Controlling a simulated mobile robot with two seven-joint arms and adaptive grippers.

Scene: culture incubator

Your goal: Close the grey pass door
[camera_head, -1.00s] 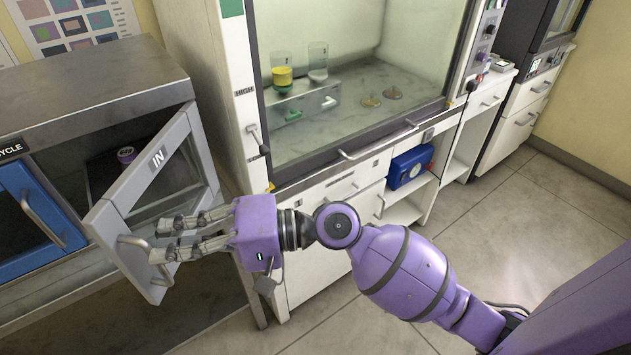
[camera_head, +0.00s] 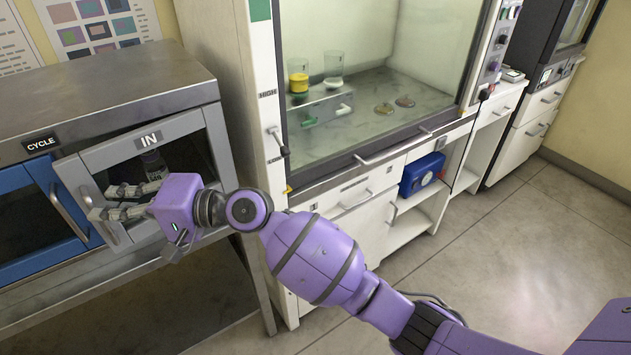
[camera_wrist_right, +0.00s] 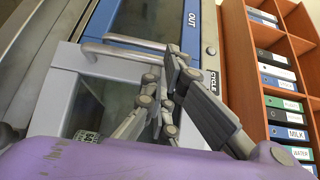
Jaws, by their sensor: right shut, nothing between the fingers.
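The grey pass door (camera_head: 92,160), marked IN, is hinged at its right on the steel pass cabinet (camera_head: 120,85). It stands nearly shut, its free left edge seeming still a little out from the frame. My right gripper (camera_head: 98,203) is shut and empty in front of the door, its fingers at the free edge near the handle. In the right wrist view, the shut fingers (camera_wrist_right: 160,70) lie across the grey door (camera_wrist_right: 58,95) near its bar handle (camera_wrist_right: 110,52); whether they touch it I cannot tell. My left gripper is out of view.
The blue door (camera_head: 35,225) stands left of the grey one, shut, with a bar handle. A labelled bottle (camera_head: 152,163) shows behind the grey door's glass. A fume hood (camera_head: 390,100) stands to the right. A shelf of binders (camera_wrist_right: 280,85) shows in the wrist view.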

